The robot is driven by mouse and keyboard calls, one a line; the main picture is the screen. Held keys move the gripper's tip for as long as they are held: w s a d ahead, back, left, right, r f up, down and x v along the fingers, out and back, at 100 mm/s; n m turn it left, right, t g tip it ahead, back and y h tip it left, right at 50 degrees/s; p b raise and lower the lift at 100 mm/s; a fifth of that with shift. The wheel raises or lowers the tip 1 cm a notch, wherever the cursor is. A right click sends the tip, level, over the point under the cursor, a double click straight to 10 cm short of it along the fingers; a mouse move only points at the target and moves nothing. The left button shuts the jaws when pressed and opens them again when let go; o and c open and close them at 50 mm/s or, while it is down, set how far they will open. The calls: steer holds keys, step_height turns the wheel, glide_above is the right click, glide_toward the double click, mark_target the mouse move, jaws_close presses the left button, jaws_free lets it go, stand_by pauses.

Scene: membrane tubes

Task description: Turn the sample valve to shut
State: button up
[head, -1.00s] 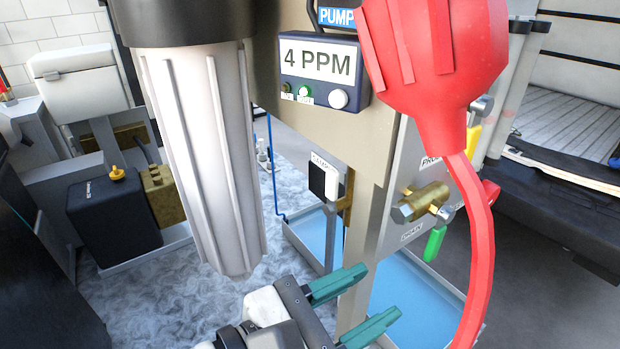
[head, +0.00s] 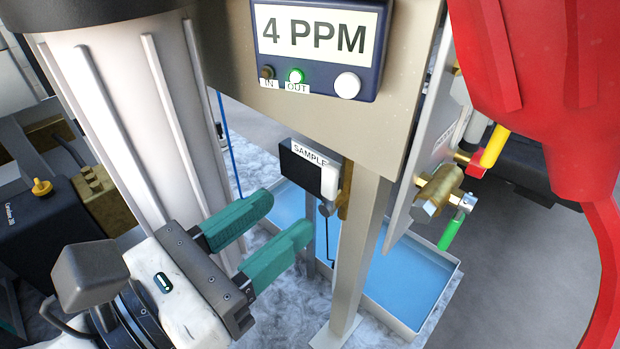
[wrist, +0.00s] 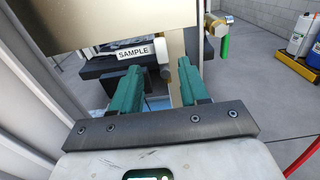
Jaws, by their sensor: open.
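The sample valve (head: 318,172) is a black block with a white part at its right end, under a SAMPLE label. It is fixed to the beige post below the 4 PPM display. In the wrist view the sample valve (wrist: 161,50) shows just beyond and between the fingertips, with its label to the left. Its exact handle position is hard to tell. My gripper (head: 287,214) has green fingers, is open and empty, and points at the valve from below and in front, apart from it. The gripper (wrist: 159,72) also shows in the wrist view.
A white ribbed housing (head: 130,120) stands close left of my gripper. A brass valve with a green lever (head: 450,235) and a yellow-handled one (head: 494,147) sit right of the post. A blue tray (head: 405,285) lies below.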

mark_target(326, 182)
steer(key=shift+p+x, duration=0.55)
steer(key=shift+x, duration=2.55)
steer(key=shift+d, duration=0.1)
jaws_close()
